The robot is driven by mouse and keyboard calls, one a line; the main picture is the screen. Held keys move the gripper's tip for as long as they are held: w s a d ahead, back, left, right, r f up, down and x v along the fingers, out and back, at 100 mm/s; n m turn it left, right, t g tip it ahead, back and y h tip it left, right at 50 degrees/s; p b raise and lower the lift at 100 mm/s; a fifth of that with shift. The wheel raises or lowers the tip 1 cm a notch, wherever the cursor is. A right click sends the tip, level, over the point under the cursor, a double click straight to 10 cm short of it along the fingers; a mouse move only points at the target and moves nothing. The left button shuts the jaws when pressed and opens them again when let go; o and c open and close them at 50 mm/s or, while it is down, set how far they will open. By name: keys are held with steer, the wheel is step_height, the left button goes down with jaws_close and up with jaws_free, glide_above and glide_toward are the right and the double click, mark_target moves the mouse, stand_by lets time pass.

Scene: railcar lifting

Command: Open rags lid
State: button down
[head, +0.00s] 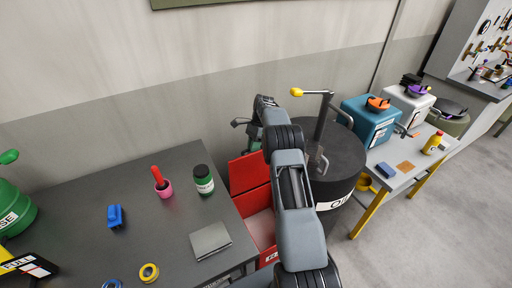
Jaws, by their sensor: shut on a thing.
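The red rags bin (262,247) stands at the right end of the dark table, with part of a label on its front. Its red lid (246,172) is raised and tilts up at the back, and the pale inside of the bin shows. My arm crosses in front of the bin and hides its right side. My gripper (246,127) is at the raised lid's upper edge, partly hidden behind my wrist. It is shut on the lid, though the contact itself is hard to see.
A black drum (343,158) with a yellow-knobbed lever (297,92) stands close right of my arm. A pale bench (405,178) stands beyond.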

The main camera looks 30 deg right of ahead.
steer(key=shift+s+f, duration=0.15)
steer(key=shift+f, duration=0.4)
steer(key=c, duration=1.2)
jaws_free()
steer(key=shift+w, duration=0.25)
steer(key=shift+o, duration=0.2)
steer(key=shift+r, duration=0.15)
steer(key=v, duration=0.7)
steer(key=shift+r+p, duration=0.2)
steer(key=shift+p, duration=0.15)
steer(key=shift+d, duration=0.15)
